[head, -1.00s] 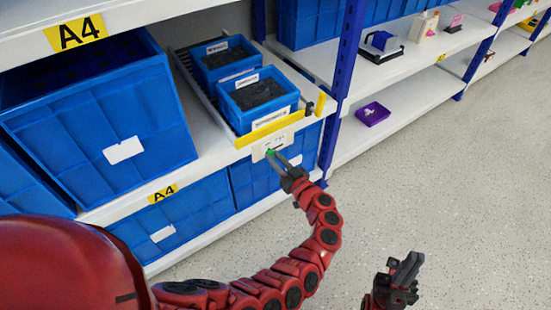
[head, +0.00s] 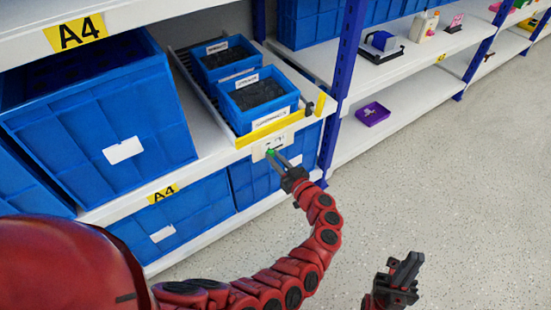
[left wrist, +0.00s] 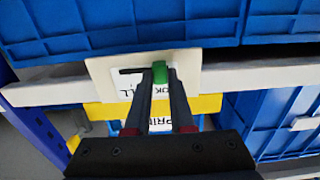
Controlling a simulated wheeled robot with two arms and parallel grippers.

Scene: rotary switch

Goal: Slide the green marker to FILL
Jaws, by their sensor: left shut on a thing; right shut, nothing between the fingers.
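The green marker (head: 270,152) sits on a small white panel (head: 261,147) on the shelf's front edge. In the left wrist view the marker (left wrist: 164,73) is a small green block between my left gripper's fingertips (left wrist: 160,76), and the gripper is shut on it. A dark slot (left wrist: 130,71) runs to the left of the marker on the pale panel (left wrist: 101,73). Panel lettering is partly hidden by the fingers; letters like "LL" show at the left. In the head view my left gripper (head: 277,158) reaches up to the panel. My right gripper (head: 408,265) is shut and empty above the floor.
Above the panel a yellow-edged tray (head: 268,130) holds blue bins (head: 258,101) of dark parts. Large blue crates (head: 100,120) fill the shelf to the left. A blue post (head: 341,90) stands to the right. The grey floor (head: 460,190) is clear.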

